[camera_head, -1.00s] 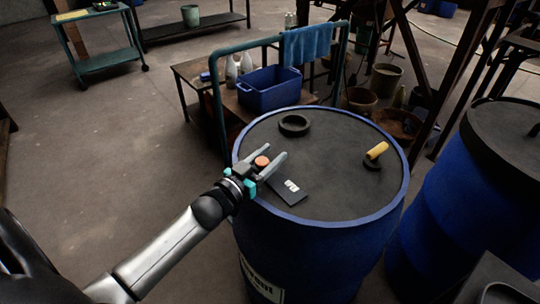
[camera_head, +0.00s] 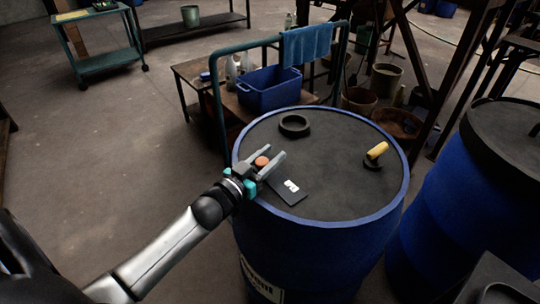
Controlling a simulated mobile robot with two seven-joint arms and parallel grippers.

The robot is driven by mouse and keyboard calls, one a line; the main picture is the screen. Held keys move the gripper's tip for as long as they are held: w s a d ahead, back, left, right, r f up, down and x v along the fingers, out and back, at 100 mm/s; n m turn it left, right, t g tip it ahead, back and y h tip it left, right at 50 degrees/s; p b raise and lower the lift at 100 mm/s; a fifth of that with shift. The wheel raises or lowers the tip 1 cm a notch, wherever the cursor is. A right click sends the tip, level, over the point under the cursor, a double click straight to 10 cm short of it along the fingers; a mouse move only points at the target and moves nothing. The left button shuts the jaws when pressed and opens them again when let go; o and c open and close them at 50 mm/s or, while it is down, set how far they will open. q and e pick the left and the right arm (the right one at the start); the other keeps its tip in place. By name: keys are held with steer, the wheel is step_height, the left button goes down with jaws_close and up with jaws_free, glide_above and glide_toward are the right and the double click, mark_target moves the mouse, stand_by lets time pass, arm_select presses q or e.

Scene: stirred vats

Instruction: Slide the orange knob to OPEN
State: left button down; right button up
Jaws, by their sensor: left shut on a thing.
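The orange knob (camera_head: 262,161) sits on a dark slide plate (camera_head: 289,196) on the lid of the blue vat (camera_head: 340,205). A small white label (camera_head: 291,186) shows on the plate, too small to read. My left gripper (camera_head: 266,160) reaches in from the left over the lid's near left edge. It is shut on the orange knob, with one finger on each side of it. The part of the plate under the gripper is hidden. My right gripper is not in view.
A black ring (camera_head: 294,126) and a yellow handle (camera_head: 377,150) stand on the lid. A second blue barrel (camera_head: 455,190) is close on the right. A cart with a blue bin (camera_head: 270,93) and a hanging towel (camera_head: 307,45) is behind. The floor at left is clear.

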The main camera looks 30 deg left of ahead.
mark_target(289, 182)
arm_select(q)
steer(key=shift+d, duration=0.1)
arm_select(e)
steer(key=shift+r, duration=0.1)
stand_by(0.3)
arm_select(q)
steer(key=shift+s+d+p, duration=0.3)
steer(key=shift+d+p, duration=0.15)
steer(key=shift+d, duration=0.2)
steer(key=shift+s+d+p, duration=0.3)
steer(key=shift+d+p, duration=0.1)
steer(key=shift+d, duration=0.2)
steer(key=d, duration=0.1)
steer(key=s+d+p, duration=0.1)
steer(key=d, duration=0.1)
steer(key=shift+s+d, duration=0.2)
steer(key=shift+s+d+p, duration=0.1)
steer(key=shift+d+p, duration=0.25)
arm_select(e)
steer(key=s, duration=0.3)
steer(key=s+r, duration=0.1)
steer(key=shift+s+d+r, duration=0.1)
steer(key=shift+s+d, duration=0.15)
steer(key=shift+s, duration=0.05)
arm_select(q)
steer(key=shift+d+f, duration=0.1)
steer(key=shift+c, duration=2.3)
jaws_free()
